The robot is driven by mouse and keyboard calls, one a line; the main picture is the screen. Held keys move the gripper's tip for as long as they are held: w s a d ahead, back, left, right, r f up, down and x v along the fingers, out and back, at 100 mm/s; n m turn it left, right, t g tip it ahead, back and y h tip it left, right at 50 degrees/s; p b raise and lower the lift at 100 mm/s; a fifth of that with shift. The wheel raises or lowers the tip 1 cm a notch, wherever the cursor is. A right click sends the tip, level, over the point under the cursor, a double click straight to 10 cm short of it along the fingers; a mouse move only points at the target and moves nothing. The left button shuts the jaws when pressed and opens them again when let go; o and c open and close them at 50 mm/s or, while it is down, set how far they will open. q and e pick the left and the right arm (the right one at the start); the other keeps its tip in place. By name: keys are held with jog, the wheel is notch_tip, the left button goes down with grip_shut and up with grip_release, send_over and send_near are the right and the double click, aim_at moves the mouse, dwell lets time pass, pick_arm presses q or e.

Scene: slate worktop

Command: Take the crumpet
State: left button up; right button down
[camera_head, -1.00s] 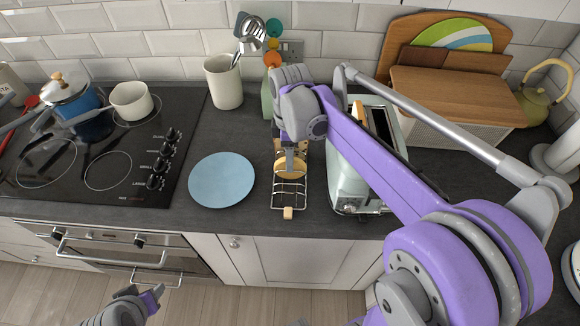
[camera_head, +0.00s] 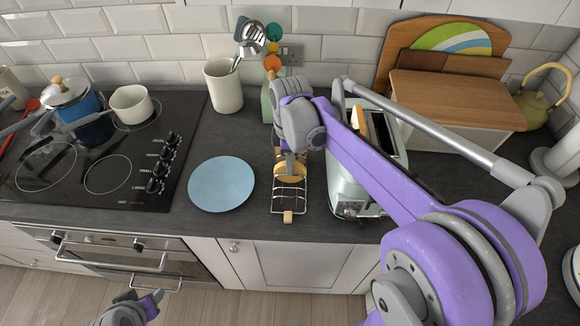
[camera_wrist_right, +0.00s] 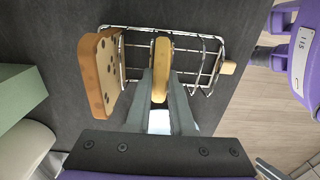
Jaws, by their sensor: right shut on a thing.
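The crumpet (camera_head: 290,173) is a round golden piece standing in a wire rack (camera_head: 276,204) on the worktop. In the right wrist view the crumpet (camera_wrist_right: 161,60) shows edge-on between the two fingers, with rack wires (camera_wrist_right: 206,48) on both sides. My right gripper (camera_head: 290,160) points down from above and is shut on the crumpet, which is still within the rack. The rack's lower edges are partly hidden. My left gripper (camera_head: 150,300) hangs low at the front, away from the worktop; its jaw opening is unclear.
A blue plate (camera_head: 221,184) lies left of the rack. A toaster (camera_head: 345,190) stands close on the right. A utensil crock (camera_head: 224,88) is behind. A tan, dark-spotted slab (camera_wrist_right: 97,75) is at the rack's far end. The hob (camera_head: 90,170) is at left.

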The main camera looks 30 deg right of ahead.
notch_tip(320, 180, up, 10)
jog(key=shift+r+p, duration=0.1)
jog(key=shift+p, duration=0.25)
pick_arm(q)
jog(key=w+r+p, duration=0.3)
jog(key=r, duration=0.2)
jog(key=shift+r+t, duration=0.4)
pick_arm(e)
notch_tip(320, 180, up, 9)
